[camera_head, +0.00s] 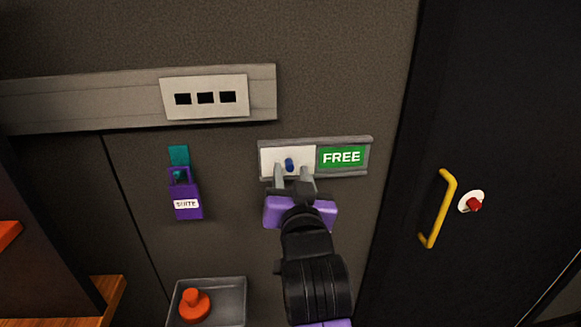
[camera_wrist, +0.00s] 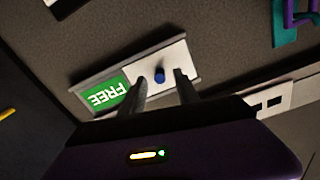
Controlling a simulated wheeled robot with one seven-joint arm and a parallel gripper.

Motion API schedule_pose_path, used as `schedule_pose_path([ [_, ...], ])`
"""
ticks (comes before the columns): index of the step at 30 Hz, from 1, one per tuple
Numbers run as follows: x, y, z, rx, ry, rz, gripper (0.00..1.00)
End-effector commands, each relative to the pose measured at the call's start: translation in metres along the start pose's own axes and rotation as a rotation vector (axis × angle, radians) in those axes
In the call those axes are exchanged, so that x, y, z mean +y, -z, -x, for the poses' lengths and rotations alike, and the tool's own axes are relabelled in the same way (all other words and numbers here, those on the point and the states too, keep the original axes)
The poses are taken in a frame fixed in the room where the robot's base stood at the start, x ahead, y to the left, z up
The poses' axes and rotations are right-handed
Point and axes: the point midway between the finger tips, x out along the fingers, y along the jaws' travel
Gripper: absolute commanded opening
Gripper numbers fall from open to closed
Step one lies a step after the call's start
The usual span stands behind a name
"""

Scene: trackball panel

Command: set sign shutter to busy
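The sign (camera_head: 315,142) is a grey-framed rail on the wall with a white sliding shutter (camera_head: 272,157) over its left part. A green FREE label (camera_head: 342,157) shows on its right part. A blue knob (camera_head: 289,163) sticks out of the shutter. My gripper (camera_head: 294,174) is in front of the shutter, its fingers open on either side of the knob. In the wrist view the knob (camera_wrist: 159,75) stands between the two fingertips (camera_wrist: 160,82), with a gap on both sides. The FREE label (camera_wrist: 103,96) appears upside down there. No busy label is visible.
A yellow handle (camera_head: 440,208) and a red button (camera_head: 474,204) are on the dark door at right. A purple SUITE tag (camera_head: 185,200) hangs at left. A grey tray (camera_head: 236,295) holding an orange-red knobbed object (camera_head: 194,304) is below. A panel with dark slots (camera_head: 205,97) is above.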

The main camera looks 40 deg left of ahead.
Motion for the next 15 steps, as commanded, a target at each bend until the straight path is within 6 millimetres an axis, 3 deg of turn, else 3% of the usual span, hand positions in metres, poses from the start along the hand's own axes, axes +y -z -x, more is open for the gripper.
schedule_pose_path([
  [6, 0.000, 0.000, -0.016, 0.000, 0.000, 0.000, 0.38],
  [15, 0.000, 0.000, -0.018, 0.001, 0.000, 0.000, 0.38],
])
